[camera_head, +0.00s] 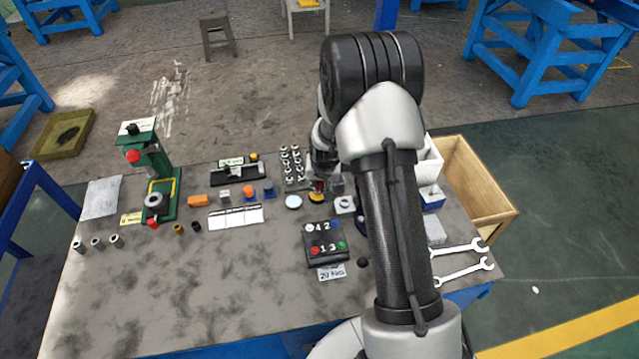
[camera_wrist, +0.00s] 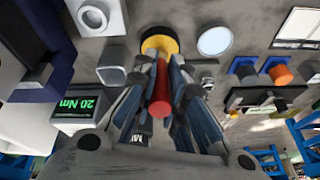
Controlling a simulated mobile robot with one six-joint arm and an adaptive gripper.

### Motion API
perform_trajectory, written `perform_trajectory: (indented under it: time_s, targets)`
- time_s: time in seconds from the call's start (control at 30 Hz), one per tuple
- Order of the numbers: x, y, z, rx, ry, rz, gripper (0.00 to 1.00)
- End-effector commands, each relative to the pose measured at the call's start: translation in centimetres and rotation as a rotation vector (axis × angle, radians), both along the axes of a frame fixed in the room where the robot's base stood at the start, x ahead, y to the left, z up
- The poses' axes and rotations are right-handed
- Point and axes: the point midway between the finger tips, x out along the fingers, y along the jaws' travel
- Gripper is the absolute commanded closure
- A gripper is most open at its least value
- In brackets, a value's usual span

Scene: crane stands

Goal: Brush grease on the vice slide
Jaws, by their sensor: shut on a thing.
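My gripper (camera_head: 321,182) is over the back right of the bench, partly hidden behind my own arm in the head view. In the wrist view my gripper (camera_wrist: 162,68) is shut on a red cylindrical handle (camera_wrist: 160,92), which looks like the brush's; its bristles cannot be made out. At the fingertips is a round yellow tin with a dark top (camera_wrist: 158,40), perhaps the grease; it also shows in the head view (camera_head: 316,198). Whether the brush touches it is unclear. A low black device with a pale bar (camera_head: 238,172), likely the vice slide, is at the back left of the gripper.
A white disc (camera_head: 293,202) lies beside the tin. A green press (camera_head: 160,180) stands at the left. A black numbered pad (camera_head: 326,243) is in front, two wrenches (camera_head: 460,250) and a wooden crate (camera_head: 490,205) at right.

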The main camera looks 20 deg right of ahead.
Motion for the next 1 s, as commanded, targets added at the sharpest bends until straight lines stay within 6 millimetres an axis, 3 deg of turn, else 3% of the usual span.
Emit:
perform_trajectory:
  time_s: [1.0]
  targets:
    - [-0.1, 0.0, 7.0, 0.000, 0.001, 0.000, 1.00]
